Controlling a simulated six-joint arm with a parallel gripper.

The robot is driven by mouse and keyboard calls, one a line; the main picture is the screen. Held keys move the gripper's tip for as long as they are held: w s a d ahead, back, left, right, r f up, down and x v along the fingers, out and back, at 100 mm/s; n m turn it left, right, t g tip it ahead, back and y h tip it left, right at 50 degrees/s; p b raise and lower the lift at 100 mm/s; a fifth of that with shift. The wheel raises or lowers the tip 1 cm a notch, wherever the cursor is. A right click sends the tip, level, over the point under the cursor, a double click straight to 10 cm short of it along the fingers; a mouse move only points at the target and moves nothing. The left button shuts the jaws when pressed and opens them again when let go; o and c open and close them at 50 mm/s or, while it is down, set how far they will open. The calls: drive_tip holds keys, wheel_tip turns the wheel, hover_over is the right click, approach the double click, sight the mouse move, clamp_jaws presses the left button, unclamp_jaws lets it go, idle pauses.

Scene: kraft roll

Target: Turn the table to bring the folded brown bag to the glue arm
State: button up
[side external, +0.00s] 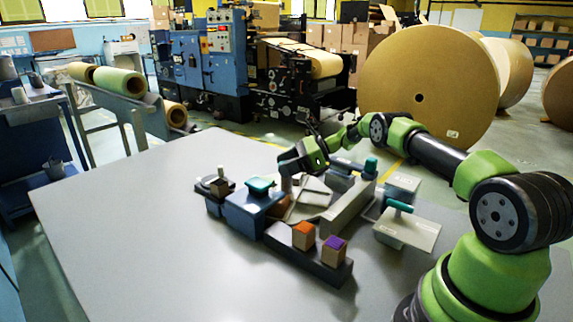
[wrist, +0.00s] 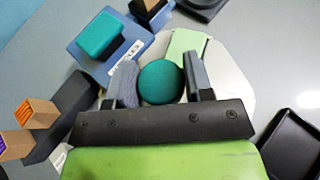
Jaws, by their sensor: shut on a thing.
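My gripper (wrist: 161,82) is shut on a round teal knob (wrist: 160,82), with one grey finger on each side of it. The knob stands over a pale round table (wrist: 236,85), mostly hidden by my gripper in the wrist view. In the side view my gripper (side external: 289,181) reaches down over the pale table (side external: 314,186), behind a blue box. A brown piece (side external: 281,206) shows beside the blue box; I cannot tell whether it is the folded bag. A long grey beam (side external: 347,209) lies to the right; I cannot tell whether it is the glue arm.
The blue box (side external: 247,214) has a teal top. A dark bar (side external: 310,262) holds blocks with orange (side external: 303,235) and purple (side external: 334,249) tops. A grey plate with a teal handle (side external: 398,205) is at right. The grey worktop (side external: 130,210) is clear at left.

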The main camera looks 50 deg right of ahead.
drive_tip(key=shift+r, duration=0.1)
drive_tip(key=o, duration=1.3)
drive_tip(key=shift+c, duration=0.2)
drive_tip(key=v, duration=1)
